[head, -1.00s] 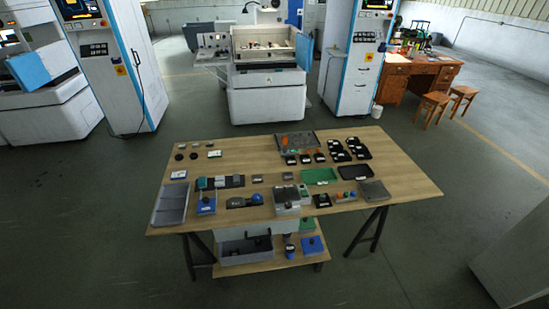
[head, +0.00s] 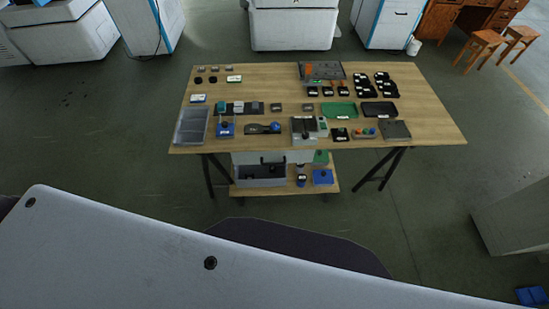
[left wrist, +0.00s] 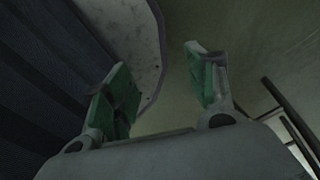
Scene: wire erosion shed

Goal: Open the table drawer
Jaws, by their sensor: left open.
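The wooden-topped table (head: 350,126) stands ahead in the head view. Its light grey drawer (head: 243,157) hangs under the tabletop at the front, left of centre, and looks shut. A dark handle (head: 272,161) shows at its front. My left gripper (left wrist: 160,88) shows only in the left wrist view. Its two green-padded fingers are apart with nothing between them. Neither the drawer nor its handle can be made out in that view. My right gripper is in neither current view.
A lower shelf (head: 285,189) holds a grey bin (head: 262,181) and a blue box (head: 322,177). Small parts and trays cover much of the tabletop. Dark trestle legs (head: 378,170) stand at both ends. Open floor (head: 120,140) lies left of the table. Stools (head: 478,45) stand far right.

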